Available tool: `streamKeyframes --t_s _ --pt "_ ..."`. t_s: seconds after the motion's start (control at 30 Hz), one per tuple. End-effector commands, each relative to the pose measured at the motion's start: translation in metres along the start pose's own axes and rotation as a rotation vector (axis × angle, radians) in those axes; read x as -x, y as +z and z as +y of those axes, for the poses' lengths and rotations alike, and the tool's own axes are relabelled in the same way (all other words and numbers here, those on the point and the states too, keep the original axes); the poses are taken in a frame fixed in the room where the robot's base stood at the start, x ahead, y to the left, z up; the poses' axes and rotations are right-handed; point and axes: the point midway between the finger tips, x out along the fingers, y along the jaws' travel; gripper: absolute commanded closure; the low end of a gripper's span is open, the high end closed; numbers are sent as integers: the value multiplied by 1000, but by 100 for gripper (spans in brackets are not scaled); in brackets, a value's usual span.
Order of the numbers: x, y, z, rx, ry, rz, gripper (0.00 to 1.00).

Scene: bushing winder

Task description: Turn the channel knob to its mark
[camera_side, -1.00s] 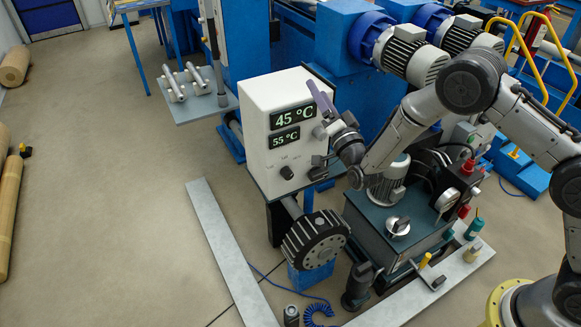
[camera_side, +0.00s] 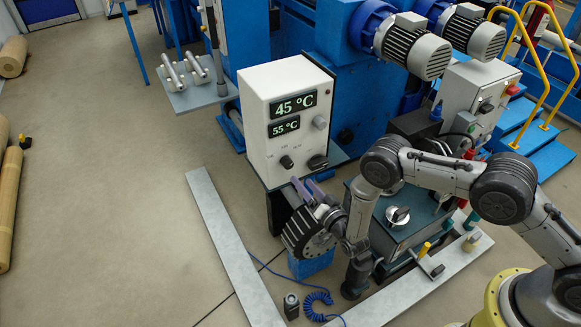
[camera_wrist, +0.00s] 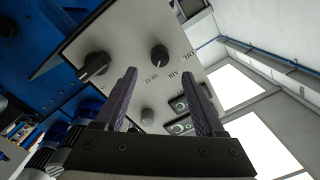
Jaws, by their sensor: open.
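The white control box (camera_side: 262,95) carries several knobs on its front. A small black pointer knob (camera_side: 286,162) with short labels around it sits low on the panel; it also shows in the wrist view (camera_wrist: 159,55). A larger black knob (camera_side: 318,162) is to its right, and a round grey knob (camera_side: 319,121) is above that. No name plate tells me which is the channel knob. My gripper (camera_side: 303,183) is open and empty, just below the box, its fingers pointing up toward the panel. In the wrist view the labelled knob appears between the fingertips (camera_wrist: 159,73), beyond them, apparently untouched.
Two displays on the box read 45 °C (camera_side: 296,103) and 55 °C (camera_side: 284,126). A dark slotted wheel (camera_side: 303,235) is close below my gripper.

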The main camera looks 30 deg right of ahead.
Motion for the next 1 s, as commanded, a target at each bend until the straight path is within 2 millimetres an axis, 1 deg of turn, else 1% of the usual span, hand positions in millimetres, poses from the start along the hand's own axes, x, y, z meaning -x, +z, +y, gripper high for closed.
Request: streamKeyframes --t_s 0.03,0.2,0.3,0.4,0.6,0.87,0.93,1.0 --pt "-11 -1 0 -1 0 5 29" --pt "-43 -1 1 0 0 4 29" --pt "-60 -1 1 0 0 3 29" --pt "-72 0 0 0 0 2 29" --pt "-84 -1 0 1 0 2 29" --pt "-85 -1 0 1 1 1 29" --pt "-85 -1 0 1 0 1 38" --pt "-84 -1 0 1 0 1 50"
